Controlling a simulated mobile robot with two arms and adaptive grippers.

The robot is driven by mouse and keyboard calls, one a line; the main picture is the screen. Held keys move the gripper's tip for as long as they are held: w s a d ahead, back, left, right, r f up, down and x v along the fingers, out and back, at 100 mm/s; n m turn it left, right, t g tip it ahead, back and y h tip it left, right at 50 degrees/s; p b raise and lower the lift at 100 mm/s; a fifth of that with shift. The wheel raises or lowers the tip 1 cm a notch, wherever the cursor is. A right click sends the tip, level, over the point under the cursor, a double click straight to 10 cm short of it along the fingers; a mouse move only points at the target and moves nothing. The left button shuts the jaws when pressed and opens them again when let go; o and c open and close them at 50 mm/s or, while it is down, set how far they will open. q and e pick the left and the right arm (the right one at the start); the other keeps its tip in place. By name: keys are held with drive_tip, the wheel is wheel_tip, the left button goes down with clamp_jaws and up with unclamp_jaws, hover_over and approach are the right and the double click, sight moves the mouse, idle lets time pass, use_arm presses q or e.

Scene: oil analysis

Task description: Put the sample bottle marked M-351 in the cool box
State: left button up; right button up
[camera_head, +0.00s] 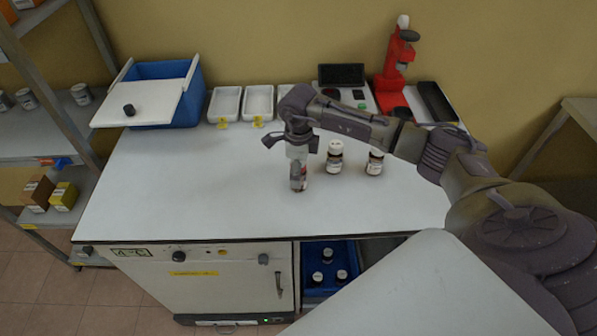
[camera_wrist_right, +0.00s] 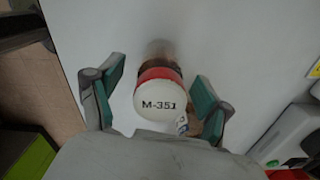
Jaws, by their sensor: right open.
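The sample bottle marked M-351 (camera_wrist_right: 160,103) has a white cap with black lettering and a red band below it. In the right wrist view it stands between the teal finger pads of my right gripper (camera_head: 298,178), which is open with a gap on both sides. In the head view the gripper points down over the table and largely hides this bottle. The blue cool box (camera_head: 189,110) is at the back left of the table. Its white lid (camera_head: 155,101) with a black knob lies slanted over its front left, leaving part uncovered. My left gripper is not in view.
Two other white-capped bottles (camera_head: 334,157) (camera_head: 375,162) stand right of the gripper. White trays (camera_head: 224,104) line the back edge, near a dark-screened device and a red instrument (camera_head: 394,70). A blue crate (camera_head: 318,292) with bottles sits below. The table's left half is clear.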

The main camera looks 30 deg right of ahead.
drive_tip(key=c, duration=1.4)
drive_tip(key=shift+w, duration=0.1)
